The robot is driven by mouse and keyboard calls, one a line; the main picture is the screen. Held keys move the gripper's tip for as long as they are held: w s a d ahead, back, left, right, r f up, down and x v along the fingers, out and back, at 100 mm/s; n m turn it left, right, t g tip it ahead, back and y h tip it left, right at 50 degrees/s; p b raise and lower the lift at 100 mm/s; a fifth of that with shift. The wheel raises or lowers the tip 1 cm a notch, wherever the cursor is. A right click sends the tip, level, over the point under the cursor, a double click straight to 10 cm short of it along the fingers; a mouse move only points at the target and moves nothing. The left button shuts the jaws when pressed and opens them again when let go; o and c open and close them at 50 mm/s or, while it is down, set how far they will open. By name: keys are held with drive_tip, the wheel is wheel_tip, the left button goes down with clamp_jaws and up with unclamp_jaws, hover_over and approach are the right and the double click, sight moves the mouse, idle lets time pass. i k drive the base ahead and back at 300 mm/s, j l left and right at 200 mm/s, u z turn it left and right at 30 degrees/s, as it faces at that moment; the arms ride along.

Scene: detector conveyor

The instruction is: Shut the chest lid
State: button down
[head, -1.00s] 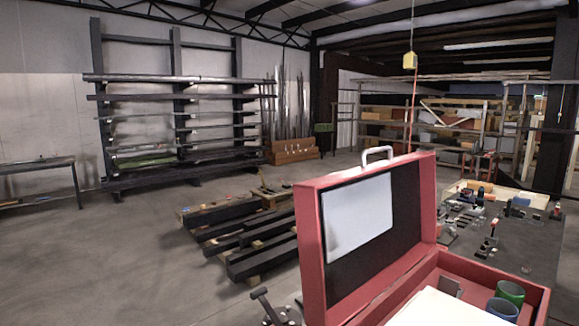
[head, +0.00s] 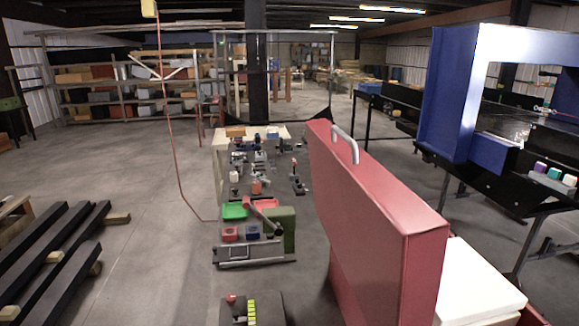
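The red chest lid (head: 375,215) stands raised, close to upright, at the right of centre in the head view. Its outer face and top edge show, with a grey handle (head: 345,143) on it. The chest body (head: 508,310) is mostly hidden behind the lid or cut off by the bottom edge. A white slab (head: 478,280) shows at the chest, right of the lid. My gripper is not in view.
A workbench with tools (head: 262,165) stands beyond the lid. A blue frame (head: 447,90) rises over a dark conveyor (head: 475,175) at the right. Dark beams (head: 52,240) lie on the floor at left. The floor (head: 145,240) between is clear.

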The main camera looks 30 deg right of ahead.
sight(389, 245)
drive_tip(key=i+j+z, duration=0.25)
drive_tip(key=j, duration=0.2)
drive_tip(key=i+j+z, duration=0.2)
drive_tip(key=j, duration=0.25)
drive_tip(key=j+z, duration=0.25)
drive_tip(key=j, duration=0.2)
drive_tip(key=i+j+z, duration=0.2)
drive_tip(key=j, duration=0.3)
drive_tip(key=k, duration=0.1)
